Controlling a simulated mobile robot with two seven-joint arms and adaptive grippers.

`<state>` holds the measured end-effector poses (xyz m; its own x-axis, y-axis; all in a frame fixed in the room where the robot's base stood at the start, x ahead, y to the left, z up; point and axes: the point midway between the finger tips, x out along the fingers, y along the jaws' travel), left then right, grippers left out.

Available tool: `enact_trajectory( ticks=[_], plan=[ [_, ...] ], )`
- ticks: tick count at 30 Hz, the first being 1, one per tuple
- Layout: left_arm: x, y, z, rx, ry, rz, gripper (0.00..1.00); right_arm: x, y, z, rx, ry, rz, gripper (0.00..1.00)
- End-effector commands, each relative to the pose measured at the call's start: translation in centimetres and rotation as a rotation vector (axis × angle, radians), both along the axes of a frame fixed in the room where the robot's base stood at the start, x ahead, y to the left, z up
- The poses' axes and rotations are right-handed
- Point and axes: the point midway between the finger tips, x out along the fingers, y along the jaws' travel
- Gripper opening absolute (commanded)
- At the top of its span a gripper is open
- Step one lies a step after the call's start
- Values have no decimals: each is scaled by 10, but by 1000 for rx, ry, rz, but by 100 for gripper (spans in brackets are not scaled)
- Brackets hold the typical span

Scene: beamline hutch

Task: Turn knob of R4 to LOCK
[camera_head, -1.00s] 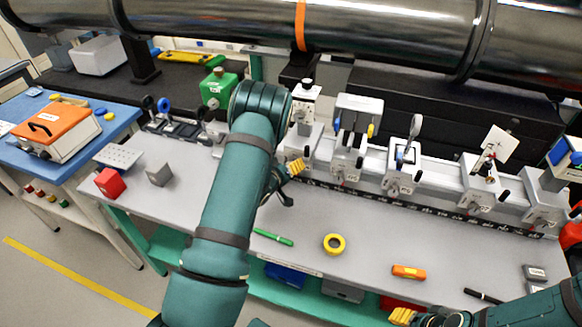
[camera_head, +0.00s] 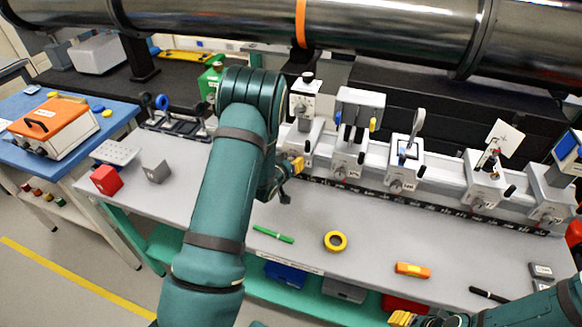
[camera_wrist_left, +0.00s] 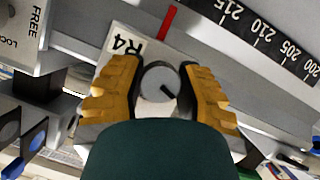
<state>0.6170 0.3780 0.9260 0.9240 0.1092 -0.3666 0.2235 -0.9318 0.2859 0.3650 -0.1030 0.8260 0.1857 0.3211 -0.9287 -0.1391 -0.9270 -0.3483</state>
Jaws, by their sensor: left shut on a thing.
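The round grey knob (camera_wrist_left: 158,80) of R4 sits between the yellow fingers of my left gripper (camera_wrist_left: 162,86) in the wrist view. The gripper is shut on it, a finger on each side. A dark line on the knob's face points to the lower right. The R4 label (camera_wrist_left: 125,44) is just above left of the knob. In the head view my left gripper (camera_head: 297,164) is at the front of a rail carrier (camera_head: 303,138), and my arm hides part of it. My right gripper (camera_head: 402,318) is at the bottom edge, mostly cut off.
Neighbouring carriers (camera_head: 348,165) stand along the rail to the right. A scale strip (camera_head: 440,206) runs along its front. A large pipe (camera_head: 400,30) crosses above.

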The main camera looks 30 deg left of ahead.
Motion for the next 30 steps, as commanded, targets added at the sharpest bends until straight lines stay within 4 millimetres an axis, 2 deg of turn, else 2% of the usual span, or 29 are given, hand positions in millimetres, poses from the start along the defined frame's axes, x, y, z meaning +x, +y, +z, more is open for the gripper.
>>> enact_trajectory(
  ticks=[1, 15, 30],
  plan=[
    [1, -1, -3, 42, 6, -1, 0, -2, 0, -9, 1, 4, 3, 47],
    [0, -1, -4, 477, 114, -1, 0, -15, 3, -47, 8, 34, 27, 47],
    [0, 0, -2, 929, 222, -1, 0, -23, 4, -68, 12, 51, 40, 47]
  ],
)
